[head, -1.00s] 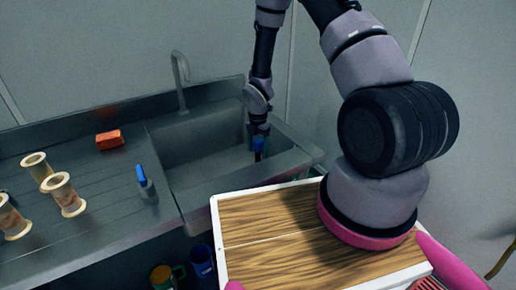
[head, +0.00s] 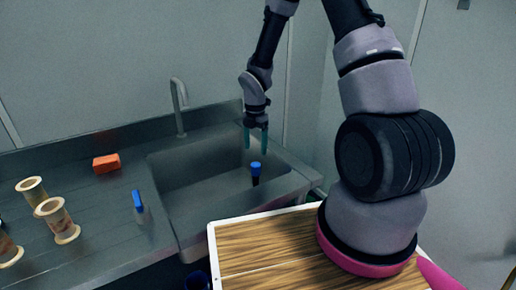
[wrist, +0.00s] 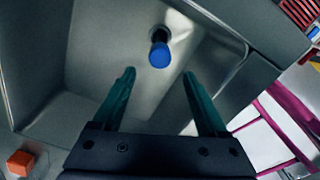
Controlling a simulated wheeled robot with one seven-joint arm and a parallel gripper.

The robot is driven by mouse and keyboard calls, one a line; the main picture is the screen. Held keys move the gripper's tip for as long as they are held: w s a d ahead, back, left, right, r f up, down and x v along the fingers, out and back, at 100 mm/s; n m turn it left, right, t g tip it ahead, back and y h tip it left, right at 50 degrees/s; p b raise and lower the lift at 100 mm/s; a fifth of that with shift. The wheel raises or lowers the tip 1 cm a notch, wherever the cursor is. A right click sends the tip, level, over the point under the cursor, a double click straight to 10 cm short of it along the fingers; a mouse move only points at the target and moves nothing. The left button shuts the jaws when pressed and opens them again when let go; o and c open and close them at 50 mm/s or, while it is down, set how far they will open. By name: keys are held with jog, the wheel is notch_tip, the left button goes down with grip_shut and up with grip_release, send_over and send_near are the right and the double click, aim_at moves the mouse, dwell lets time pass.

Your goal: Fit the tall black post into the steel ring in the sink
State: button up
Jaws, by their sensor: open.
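The black post with a blue top (head: 255,174) stands roughly upright in the right part of the steel sink (head: 205,178). The wrist view looks down on its blue cap (wrist: 160,56), with a dark round shape at its foot. In the wrist view the post lies beyond my open fingertips (wrist: 158,74).
A faucet (head: 179,105) rises behind the sink. An orange block (head: 106,163), a small blue-topped item (head: 139,203) and several beige spools (head: 57,220) stand on the left counter. A wooden board with a white rim (head: 262,245) is in front. The air around my gripper is free.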

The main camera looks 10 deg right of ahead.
jog(key=s+d+r+m+t, duration=0.25)
jog(key=r+m, duration=0.45)
jog(key=r, duration=0.5)
jog(key=s+d+r+m+t, duration=0.1)
jog(key=s+d+r+m, duration=0.25)
jog(key=r+m, duration=0.6)
jog(key=s+r+m+t+y, duration=0.2)
jog(key=s+r+m+t, duration=0.1)
jog(key=s+r+m, duration=1)
jog(key=s+r, duration=0.3)
jog(key=shift+s+m+t, duration=0.2)
jog(key=shift+m+t, duration=0.15)
